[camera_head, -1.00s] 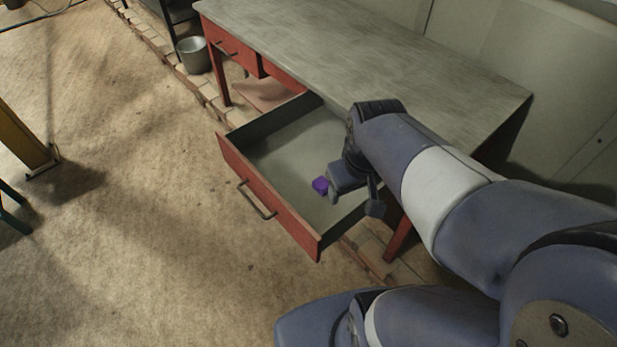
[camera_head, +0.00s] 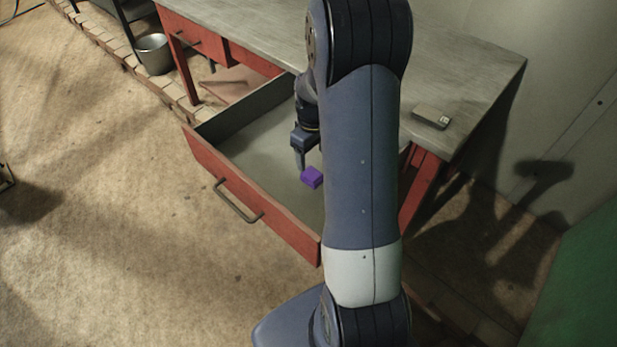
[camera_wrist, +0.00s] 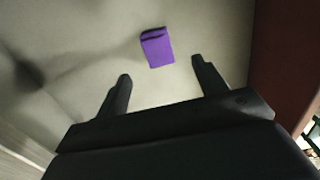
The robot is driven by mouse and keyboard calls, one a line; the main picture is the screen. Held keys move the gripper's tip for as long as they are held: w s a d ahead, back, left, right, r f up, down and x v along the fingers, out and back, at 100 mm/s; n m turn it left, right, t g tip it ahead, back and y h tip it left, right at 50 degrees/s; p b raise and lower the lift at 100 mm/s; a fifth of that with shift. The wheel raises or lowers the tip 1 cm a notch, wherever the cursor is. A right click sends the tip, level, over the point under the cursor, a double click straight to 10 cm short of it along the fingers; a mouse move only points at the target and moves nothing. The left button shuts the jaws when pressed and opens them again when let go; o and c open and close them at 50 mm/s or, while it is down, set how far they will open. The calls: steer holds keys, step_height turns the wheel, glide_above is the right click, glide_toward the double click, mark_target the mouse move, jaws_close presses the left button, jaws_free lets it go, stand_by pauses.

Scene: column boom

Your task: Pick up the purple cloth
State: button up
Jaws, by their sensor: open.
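The purple cloth (camera_head: 312,177) is a small folded block lying on the floor of the open drawer (camera_head: 250,222). It also shows in the wrist view (camera_wrist: 157,48), just beyond and between my fingertips. My gripper (camera_head: 301,160) is inside the drawer's outline, close to the cloth. In the wrist view my gripper (camera_wrist: 162,72) has its two fingers spread wide with nothing between them. The fingers appear apart from the cloth. My arm hides the right part of the drawer in the head view.
The drawer hangs out of a red desk with a grey top (camera_head: 460,75). A small grey box (camera_head: 431,116) lies on the desktop. A metal bucket (camera_head: 154,54) stands at the back left. A green surface (camera_head: 580,280) is at the right.

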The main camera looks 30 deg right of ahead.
mark_target(314, 175)
step_height(314, 175, down, 3)
steer(key=shift+f, duration=0.1)
steer(key=shift+s+d+f+p, duration=0.1)
steer(key=shift+d+f+p, duration=0.05)
steer(key=shift+f, duration=1.2)
steer(key=shift+s+d+f+p, duration=0.1)
steer(key=shift+f+p, duration=0.05)
steer(key=shift+f, duration=1.2)
steer(key=c, duration=1.1)
